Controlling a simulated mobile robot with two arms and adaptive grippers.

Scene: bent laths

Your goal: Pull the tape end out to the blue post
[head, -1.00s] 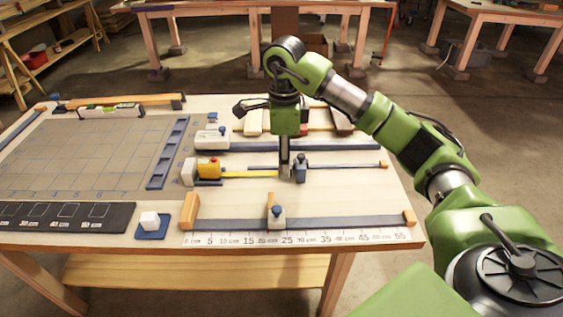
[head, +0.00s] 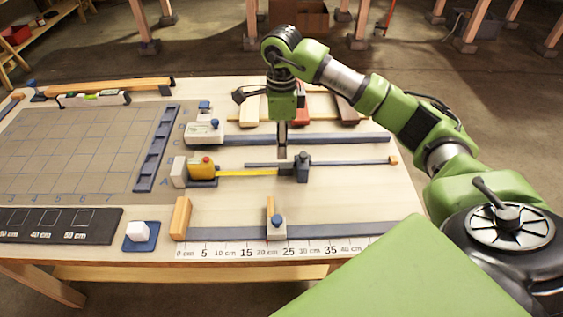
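The yellow tape measure case (head: 201,169) with a red button sits in a dark holder against a pale block. Its yellow tape (head: 245,173) is drawn out to the right and its end (head: 277,172) lies short of the dark blue post (head: 302,168), with a small gap between. My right gripper (head: 282,153) points straight down just behind and above the tape end, apparently clear of it. Its fingers show as one narrow grey column, so their opening is unclear. My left gripper is out of view.
In front lies a ruler strip (head: 300,248) with a stop block (head: 277,225). Behind are another rail (head: 345,139) and wooden pieces (head: 348,112). A gridded mat (head: 70,150) is at left.

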